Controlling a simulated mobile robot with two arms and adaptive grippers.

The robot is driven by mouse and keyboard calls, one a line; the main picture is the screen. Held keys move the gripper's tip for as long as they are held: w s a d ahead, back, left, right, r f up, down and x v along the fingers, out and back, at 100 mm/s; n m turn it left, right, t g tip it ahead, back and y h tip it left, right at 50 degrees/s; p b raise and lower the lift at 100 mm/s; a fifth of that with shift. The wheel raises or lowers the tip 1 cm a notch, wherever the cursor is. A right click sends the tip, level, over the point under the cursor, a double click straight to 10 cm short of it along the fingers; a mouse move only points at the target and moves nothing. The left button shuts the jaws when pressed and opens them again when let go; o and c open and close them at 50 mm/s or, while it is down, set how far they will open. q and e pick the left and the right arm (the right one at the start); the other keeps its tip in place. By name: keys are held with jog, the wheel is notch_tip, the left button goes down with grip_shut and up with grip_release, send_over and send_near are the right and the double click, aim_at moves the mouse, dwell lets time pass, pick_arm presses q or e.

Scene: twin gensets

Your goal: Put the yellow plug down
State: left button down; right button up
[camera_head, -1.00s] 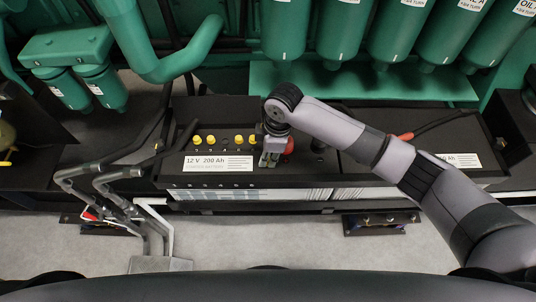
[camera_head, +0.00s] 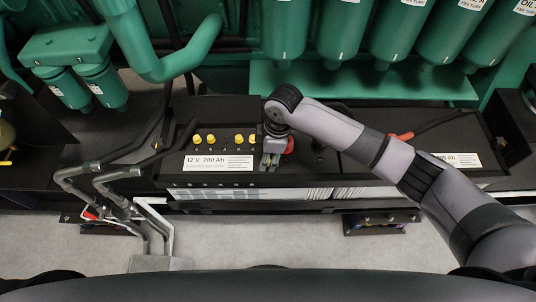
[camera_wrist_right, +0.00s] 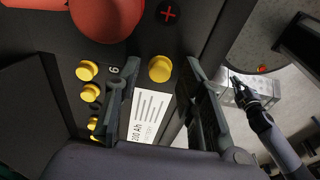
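The yellow plug (camera_wrist_right: 160,68) shows between the fingertips of my right gripper (camera_wrist_right: 162,68) in the right wrist view. It appears at the battery top, with clear gaps to both fingers; whether it is seated or resting cannot be told. In the head view my right gripper (camera_head: 271,160) is low over the black battery (camera_head: 175,160), just right of a row of yellow plugs (camera_head: 238,139), and hides this plug. An arm in the right wrist view, seemingly my left, ends in a small gripper (camera_wrist_right: 240,88); its fingers are unclear.
A red terminal cap (camera_wrist_right: 106,15) is close beside my right gripper. More yellow plugs (camera_wrist_right: 87,70) sit nearby. Green filters (camera_head: 340,30) hang behind the battery. Grey bent pipes (camera_head: 110,180) stand at the left front, with bare floor (camera_head: 260,240) before the battery.

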notch_tip(320, 180, up, 12)
jog(key=d, duration=0.1)
jog(key=shift+d, duration=0.4)
dwell(0.3)
